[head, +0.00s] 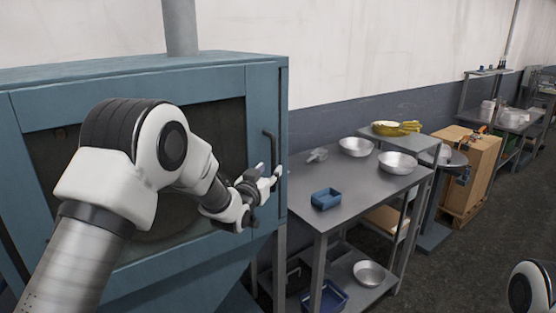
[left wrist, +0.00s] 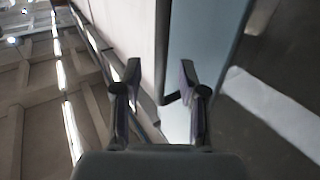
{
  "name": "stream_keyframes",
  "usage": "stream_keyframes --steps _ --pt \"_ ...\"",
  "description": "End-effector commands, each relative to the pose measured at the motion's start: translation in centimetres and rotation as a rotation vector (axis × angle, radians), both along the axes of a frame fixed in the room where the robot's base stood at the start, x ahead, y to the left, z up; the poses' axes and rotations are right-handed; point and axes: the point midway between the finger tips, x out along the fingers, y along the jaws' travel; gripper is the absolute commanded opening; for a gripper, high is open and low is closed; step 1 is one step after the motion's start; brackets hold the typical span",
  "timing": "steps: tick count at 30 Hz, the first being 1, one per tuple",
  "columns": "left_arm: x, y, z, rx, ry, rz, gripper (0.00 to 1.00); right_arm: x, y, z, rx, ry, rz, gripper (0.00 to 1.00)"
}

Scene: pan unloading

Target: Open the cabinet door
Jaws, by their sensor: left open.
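The blue cabinet (head: 140,76) stands at the left with its framed door closed; a dark window panel fills the door. A dark vertical bar handle (head: 270,148) sits near the door's right edge. My left gripper (head: 268,178) is open at the handle's lower part. In the left wrist view, the dark handle (left wrist: 163,60) lies between the open fingers of the left gripper (left wrist: 160,72), in front of the pale blue cabinet face (left wrist: 205,45). Whether a finger touches the handle I cannot tell. My right gripper is out of view.
A lower shelf holds another pan (head: 369,273). A cardboard box (head: 470,165) stands farther right.

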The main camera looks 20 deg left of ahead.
Motion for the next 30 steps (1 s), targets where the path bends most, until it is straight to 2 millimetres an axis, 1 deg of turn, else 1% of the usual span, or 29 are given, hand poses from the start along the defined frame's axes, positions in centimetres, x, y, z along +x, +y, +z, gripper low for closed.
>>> stream_keyframes --steps 1,3,6,9,15,16,17,18,19,20,30 --pt "1.0 -0.1 0.4 0.001 0.000 0.000 0.41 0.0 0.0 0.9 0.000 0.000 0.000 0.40" --pt "2.4 -0.2 0.3 0.001 -0.001 0.000 0.41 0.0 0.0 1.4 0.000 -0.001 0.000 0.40" --pt "3.7 -0.3 0.2 0.000 0.000 0.000 0.41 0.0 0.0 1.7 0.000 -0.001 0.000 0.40" --pt "4.4 -0.3 0.1 -0.001 0.001 0.000 0.41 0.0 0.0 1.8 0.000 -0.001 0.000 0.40" --pt "4.4 -0.3 -0.1 -0.001 0.002 0.000 0.41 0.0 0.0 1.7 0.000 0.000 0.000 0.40" --pt "4.4 -0.3 -0.1 -0.001 0.002 0.000 0.38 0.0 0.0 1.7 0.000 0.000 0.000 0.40" --pt "4.4 -0.3 -0.1 -0.001 0.002 0.000 0.27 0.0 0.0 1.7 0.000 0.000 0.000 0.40" --pt "4.4 -0.3 -0.1 -0.001 0.002 0.000 0.13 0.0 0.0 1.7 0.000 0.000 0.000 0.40" --pt "4.4 -0.3 -0.1 -0.001 0.002 0.000 0.02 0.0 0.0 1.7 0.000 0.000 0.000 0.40" --pt "4.4 -0.3 -0.1 -0.001 0.002 0.000 0.00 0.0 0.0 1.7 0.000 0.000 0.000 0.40" --pt "4.3 -0.3 -0.1 -0.001 0.001 -0.004 0.00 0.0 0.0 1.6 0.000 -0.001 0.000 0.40"
